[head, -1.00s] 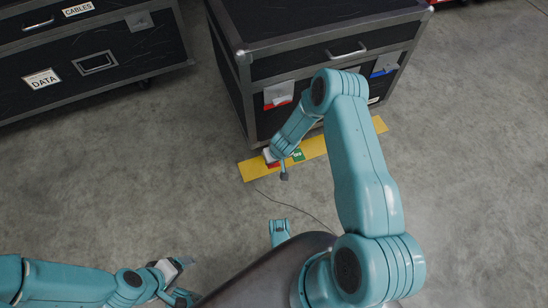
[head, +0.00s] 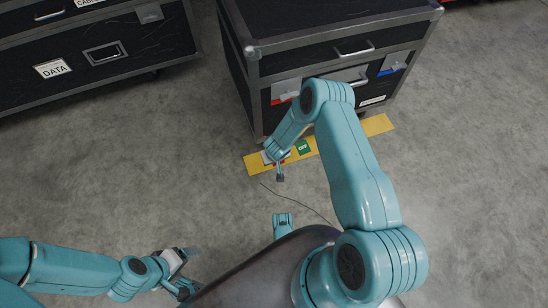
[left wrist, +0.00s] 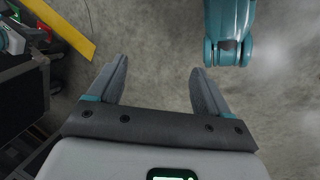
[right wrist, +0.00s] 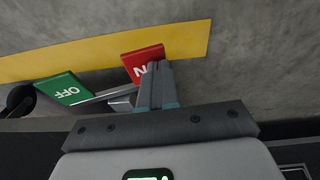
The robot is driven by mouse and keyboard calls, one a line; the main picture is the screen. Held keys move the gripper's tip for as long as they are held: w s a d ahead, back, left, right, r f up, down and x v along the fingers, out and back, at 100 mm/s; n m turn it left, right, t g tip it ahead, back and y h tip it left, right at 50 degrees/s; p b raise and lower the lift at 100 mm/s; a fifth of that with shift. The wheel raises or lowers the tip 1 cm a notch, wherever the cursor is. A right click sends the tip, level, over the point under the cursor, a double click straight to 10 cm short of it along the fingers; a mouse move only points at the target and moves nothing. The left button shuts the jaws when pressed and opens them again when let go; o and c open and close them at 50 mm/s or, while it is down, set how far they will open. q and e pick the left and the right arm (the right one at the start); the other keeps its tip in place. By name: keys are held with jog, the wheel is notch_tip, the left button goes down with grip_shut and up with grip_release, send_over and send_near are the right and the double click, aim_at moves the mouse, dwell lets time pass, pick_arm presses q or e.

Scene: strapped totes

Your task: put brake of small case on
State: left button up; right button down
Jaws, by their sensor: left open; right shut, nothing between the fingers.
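The small case (head: 300,65), black with grey metal edges, stands at the upper middle of the head view. At its foot are a green OFF plate (head: 303,147) and a red ON plate, clearest in the right wrist view (right wrist: 143,63). The green plate (right wrist: 63,88) lies left of the red one there, joined to it by a grey bar. My right gripper (right wrist: 155,75) is shut and empty, its fingertips overlapping the red plate's lower edge; I cannot tell whether they press it. My left gripper (head: 184,257) is open and empty over bare floor, far from the case.
A yellow strip (head: 378,125) runs on the floor along the case's foot. A larger black case labelled DATA (head: 120,75) stands at the upper left. A thin dark cable (head: 300,208) lies on the floor. The concrete between the cases and around is clear.

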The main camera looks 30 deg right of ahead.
pick_arm(q)
notch_tip(320, 180, up, 7)
jog(key=p, duration=0.6)
jog(key=shift+d+f+m+p, duration=0.15)
jog(key=shift+d+m+p, duration=0.15)
jog(key=shift+p, duration=0.1)
pick_arm(e)
jog(key=s+a+r, duration=0.1)
jog(key=a+r, duration=0.1)
jog(key=r, duration=0.4)
jog(key=s+a+r, duration=0.1)
jog(key=a+r, duration=0.1)
jog(key=r, duration=0.4)
jog(key=shift+a+r, duration=0.3)
jog(key=shift+r, duration=0.05)
pick_arm(q)
jog(key=shift+s, duration=0.15)
pick_arm(e)
jog(key=shift+w, duration=0.15)
